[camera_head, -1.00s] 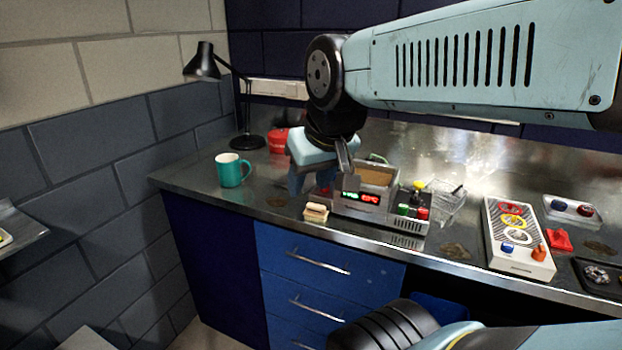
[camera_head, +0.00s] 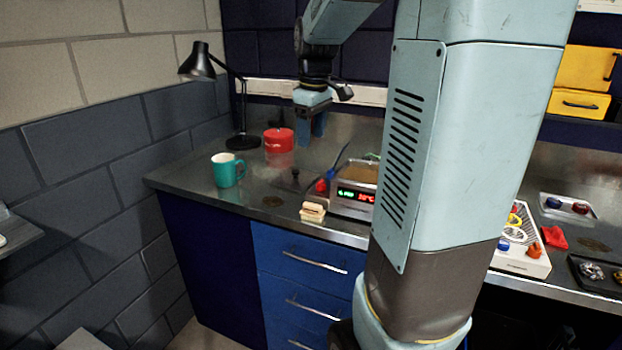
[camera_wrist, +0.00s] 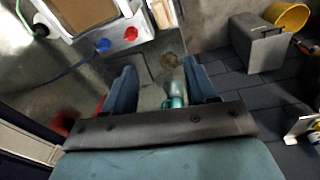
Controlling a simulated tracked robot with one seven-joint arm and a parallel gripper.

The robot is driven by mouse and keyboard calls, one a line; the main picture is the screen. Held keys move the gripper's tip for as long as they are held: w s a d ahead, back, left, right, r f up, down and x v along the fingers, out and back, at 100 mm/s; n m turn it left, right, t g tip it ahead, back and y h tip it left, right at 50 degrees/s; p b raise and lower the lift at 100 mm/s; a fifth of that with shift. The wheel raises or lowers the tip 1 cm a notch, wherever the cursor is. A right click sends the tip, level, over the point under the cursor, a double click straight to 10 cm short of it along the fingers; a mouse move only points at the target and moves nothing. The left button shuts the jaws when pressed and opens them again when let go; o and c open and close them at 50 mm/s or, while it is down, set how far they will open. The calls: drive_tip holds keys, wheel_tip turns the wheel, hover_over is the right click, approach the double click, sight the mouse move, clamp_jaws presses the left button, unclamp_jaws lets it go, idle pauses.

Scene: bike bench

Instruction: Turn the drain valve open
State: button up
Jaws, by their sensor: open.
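A metal bath unit (camera_head: 352,208) with a lit red and green display stands on the bench. On its left side are a red knob (camera_head: 321,185) and a small blue part (camera_head: 330,174). In the wrist view they show as a red knob (camera_wrist: 131,34) and a blue knob (camera_wrist: 103,45) on a white panel, with a thin dark line running from the blue one. I cannot tell for sure which is the drain valve. My gripper (camera_head: 312,128) is open and empty, raised above the bench, left of and behind the unit. Its fingers (camera_wrist: 161,88) point down, apart from both knobs.
A teal mug (camera_head: 228,170), a red tin (camera_head: 279,141), a black lamp (camera_head: 240,110) and a small tan block (camera_head: 313,212) stand on the bench. My arm hides the unit's right part. The bench (camera_head: 200,178) is clear around the mug.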

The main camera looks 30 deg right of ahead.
drive_tip(key=n+g, duration=0.1)
drive_tip(key=n, duration=0.1)
hover_over(321, 180)
wheel_tip(321, 180, down, 3)
wheel_tip(321, 180, down, 14)
drive_tip(key=shift+f, duration=0.25)
